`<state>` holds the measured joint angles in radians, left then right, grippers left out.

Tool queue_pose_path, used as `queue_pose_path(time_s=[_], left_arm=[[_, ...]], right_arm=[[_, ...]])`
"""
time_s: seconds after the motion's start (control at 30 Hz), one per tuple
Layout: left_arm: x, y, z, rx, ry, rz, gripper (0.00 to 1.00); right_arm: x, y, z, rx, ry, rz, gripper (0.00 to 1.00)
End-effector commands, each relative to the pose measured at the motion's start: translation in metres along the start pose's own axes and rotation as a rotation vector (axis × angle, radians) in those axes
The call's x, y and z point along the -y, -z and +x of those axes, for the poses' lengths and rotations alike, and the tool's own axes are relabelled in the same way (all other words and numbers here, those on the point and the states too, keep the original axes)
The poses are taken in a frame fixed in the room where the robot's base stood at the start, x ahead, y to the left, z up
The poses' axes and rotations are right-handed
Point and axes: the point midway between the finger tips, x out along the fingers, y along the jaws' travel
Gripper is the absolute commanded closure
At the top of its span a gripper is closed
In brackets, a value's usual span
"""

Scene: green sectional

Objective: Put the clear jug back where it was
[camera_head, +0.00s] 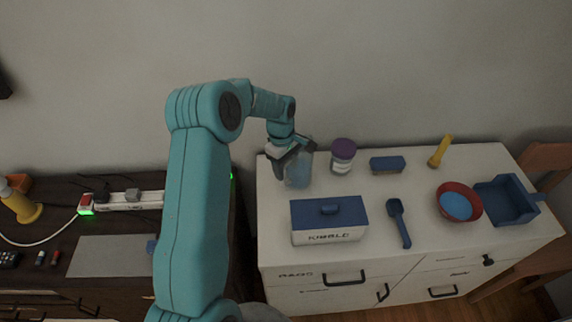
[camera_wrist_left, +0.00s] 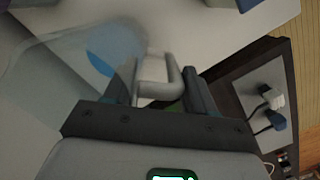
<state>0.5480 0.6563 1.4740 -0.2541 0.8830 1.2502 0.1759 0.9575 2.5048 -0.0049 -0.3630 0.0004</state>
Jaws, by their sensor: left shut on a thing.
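The clear jug (camera_head: 299,170) is at the back left corner of the white cabinet top (camera_head: 420,180). It is see-through and bluish. My left gripper (camera_head: 287,152) reaches it from the left and is shut on it. In the left wrist view the jug (camera_wrist_left: 75,65) fills the upper left, and its handle (camera_wrist_left: 165,88) sits between my left gripper's fingers (camera_wrist_left: 168,85). I cannot tell whether the jug's base touches the cabinet top. My right gripper is not in view.
The blue-lidded kibble box (camera_head: 329,220) stands in front of the jug. A purple-lidded jar (camera_head: 342,156) is close on its right. A blue scoop (camera_head: 399,222), blue brush (camera_head: 387,165), red bowl (camera_head: 459,201), and blue dustpan (camera_head: 507,200) lie further right. A dark desk (camera_head: 60,215) is left.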

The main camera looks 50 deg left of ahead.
Motion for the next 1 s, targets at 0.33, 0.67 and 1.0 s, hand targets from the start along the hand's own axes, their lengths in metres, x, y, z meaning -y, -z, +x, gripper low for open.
queue_pose_path(time_s=[0.33, 0.67, 1.0], left_arm=[[0.0, 0.0, 0.002, 0.0, 0.0, 0.0, 0.19], [0.0, 0.0, -0.002, 0.0, 0.0, 0.0, 0.19], [-0.001, 0.001, -0.063, -0.002, -0.006, -0.001, 0.19]], right_arm=[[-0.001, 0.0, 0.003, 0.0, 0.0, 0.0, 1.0], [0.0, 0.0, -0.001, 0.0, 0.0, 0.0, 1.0], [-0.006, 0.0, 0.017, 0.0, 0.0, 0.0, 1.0]])
